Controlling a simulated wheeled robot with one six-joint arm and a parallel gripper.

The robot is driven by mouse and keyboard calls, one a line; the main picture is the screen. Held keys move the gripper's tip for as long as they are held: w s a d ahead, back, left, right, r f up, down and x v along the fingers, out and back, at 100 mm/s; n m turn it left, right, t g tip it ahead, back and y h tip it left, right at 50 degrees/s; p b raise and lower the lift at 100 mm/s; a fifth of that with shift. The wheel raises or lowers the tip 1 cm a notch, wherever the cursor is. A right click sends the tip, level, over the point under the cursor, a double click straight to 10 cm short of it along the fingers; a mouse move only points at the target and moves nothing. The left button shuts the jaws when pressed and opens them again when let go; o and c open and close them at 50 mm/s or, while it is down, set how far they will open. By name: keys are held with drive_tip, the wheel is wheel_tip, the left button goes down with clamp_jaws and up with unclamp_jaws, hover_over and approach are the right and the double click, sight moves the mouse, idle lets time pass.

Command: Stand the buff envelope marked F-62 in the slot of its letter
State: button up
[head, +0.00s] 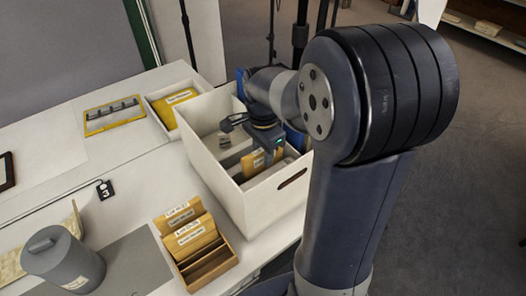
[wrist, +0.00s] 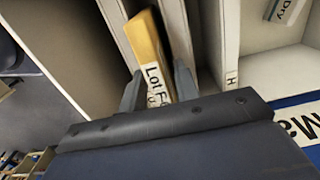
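A buff envelope (wrist: 148,42) stands on edge between pale dividers in the wrist view. Its white label begins "Lot F"; the rest of the number is hidden behind my gripper. My gripper (wrist: 158,80) has one finger at each side of it, close to its faces; whether they press on it is unclear. In the head view my gripper (head: 268,152) reaches down into a white box (head: 238,202), with a buff envelope (head: 254,163) below it. A divider right of the envelope bears a letter that looks like H (wrist: 231,78).
A wooden rack (head: 212,262) holds several labelled buff envelopes (head: 188,232) at the front. A grey lidded canister (head: 64,259) stands left of it. A white tray with a yellow item (head: 174,98) and a yellow-framed piece (head: 114,115) lie behind. The left table is mostly clear.

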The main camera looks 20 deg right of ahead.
drive_tip(key=shift+o, duration=0.8)
wheel_tip(320, 180, up, 11)
drive_tip(key=shift+f, duration=0.1)
wheel_tip(320, 180, up, 12)
drive_tip(key=p, duration=1.1)
drive_tip(key=shift+p, duration=0.4)
